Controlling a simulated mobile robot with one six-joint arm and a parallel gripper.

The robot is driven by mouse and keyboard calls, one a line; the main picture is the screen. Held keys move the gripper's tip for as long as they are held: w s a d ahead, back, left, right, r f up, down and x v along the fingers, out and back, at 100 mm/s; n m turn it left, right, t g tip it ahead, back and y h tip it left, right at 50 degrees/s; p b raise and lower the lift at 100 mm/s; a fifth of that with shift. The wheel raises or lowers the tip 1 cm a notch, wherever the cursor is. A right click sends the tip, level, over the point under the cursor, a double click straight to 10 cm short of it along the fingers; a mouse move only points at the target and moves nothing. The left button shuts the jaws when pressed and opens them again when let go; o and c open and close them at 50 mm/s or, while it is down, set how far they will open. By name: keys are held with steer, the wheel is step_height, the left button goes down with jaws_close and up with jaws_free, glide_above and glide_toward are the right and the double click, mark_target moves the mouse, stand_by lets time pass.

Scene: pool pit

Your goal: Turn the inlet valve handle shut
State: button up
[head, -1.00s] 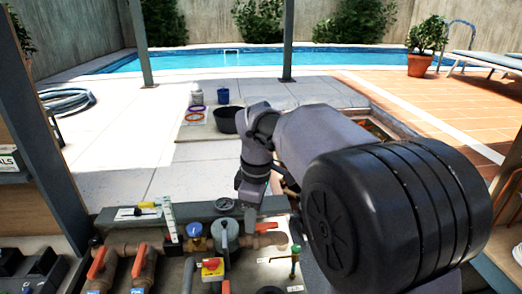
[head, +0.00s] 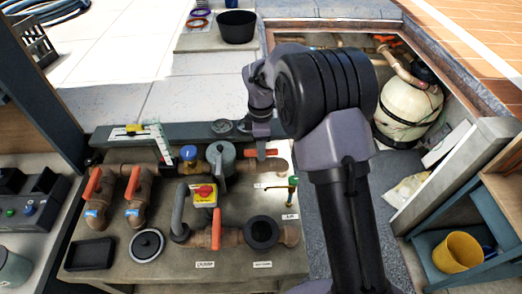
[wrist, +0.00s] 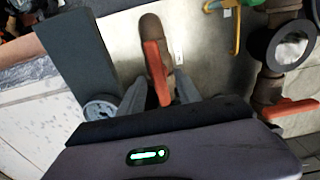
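An orange valve handle (head: 266,153) sits on a brown pipe at the back of the bench, under my gripper (head: 260,145). In the wrist view the handle (wrist: 156,68) points toward my gripper (wrist: 158,96). The two grey fingers stand apart, one on each side of the handle's near end. I cannot tell whether they touch it. Other orange handles are one at the front middle (head: 216,229) and two on pipes at the left, (head: 93,182) and (head: 133,182). I cannot read which label says inlet.
A round gauge (head: 222,127) and a grey multiport valve (head: 221,160) stand left of my gripper. A sunken pit with a cream tank (head: 408,115) lies to the right.

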steer(key=shift+w+f, duration=0.1)
steer(key=shift+f, duration=0.35)
jaws_close()
